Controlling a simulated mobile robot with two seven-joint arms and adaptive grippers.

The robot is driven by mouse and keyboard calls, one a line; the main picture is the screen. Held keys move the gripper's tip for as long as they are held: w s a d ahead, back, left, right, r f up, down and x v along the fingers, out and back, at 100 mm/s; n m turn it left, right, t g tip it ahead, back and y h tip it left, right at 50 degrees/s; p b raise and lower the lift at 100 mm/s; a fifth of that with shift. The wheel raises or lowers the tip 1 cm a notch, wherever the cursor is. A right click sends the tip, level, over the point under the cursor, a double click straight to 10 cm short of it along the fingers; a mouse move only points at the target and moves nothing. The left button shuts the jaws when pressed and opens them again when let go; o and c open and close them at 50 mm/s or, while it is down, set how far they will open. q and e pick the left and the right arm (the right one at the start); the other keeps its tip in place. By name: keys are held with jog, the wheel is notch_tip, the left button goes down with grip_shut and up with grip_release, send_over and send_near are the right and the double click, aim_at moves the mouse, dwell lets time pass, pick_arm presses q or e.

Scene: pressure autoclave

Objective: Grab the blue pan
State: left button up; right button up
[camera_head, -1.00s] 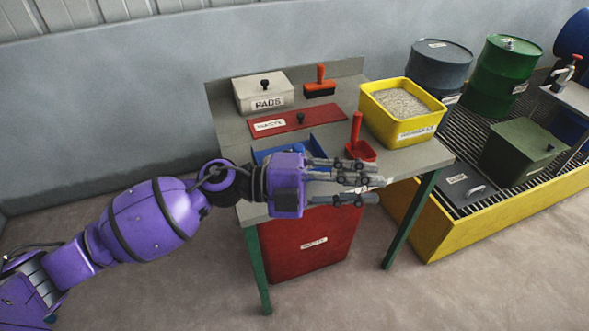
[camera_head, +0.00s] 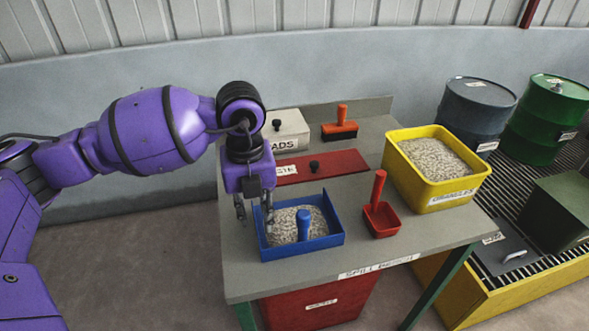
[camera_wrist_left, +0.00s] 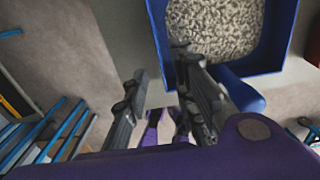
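The blue pan (camera_head: 306,247) sits on the bench with pale granules (camera_head: 285,224) in it and a blue handle (camera_head: 304,222) standing up near its front. My left gripper (camera_head: 255,215) points down at the pan's left wall, fingers apart. One finger is left of the wall and the other overlaps the pan's inside. In the left wrist view the blue pan (camera_wrist_left: 282,42) is at upper right, and the open fingers of my left gripper (camera_wrist_left: 163,100) show below its near left corner. Whether a finger touches the pan is unclear. My right gripper is not in view.
A red scoop (camera_head: 382,218) stands right of the pan, and a yellow granule bin (camera_head: 445,192) beyond it. A red lid panel (camera_head: 335,165), a white pads box (camera_head: 291,130) and an orange brush (camera_head: 340,130) lie behind. The bench front (camera_head: 290,278) is clear.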

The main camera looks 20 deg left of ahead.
pick_arm(q)
jog(key=shift+s+f, duration=0.2)
jog(key=shift+f, duration=0.7)
jog(key=shift+w+f, duration=0.1)
jog(key=shift+f, duration=0.25)
jog(key=f, duration=0.3)
jog(key=shift+w+f, duration=0.2)
jog(key=shift+f, duration=0.45)
grip_shut()
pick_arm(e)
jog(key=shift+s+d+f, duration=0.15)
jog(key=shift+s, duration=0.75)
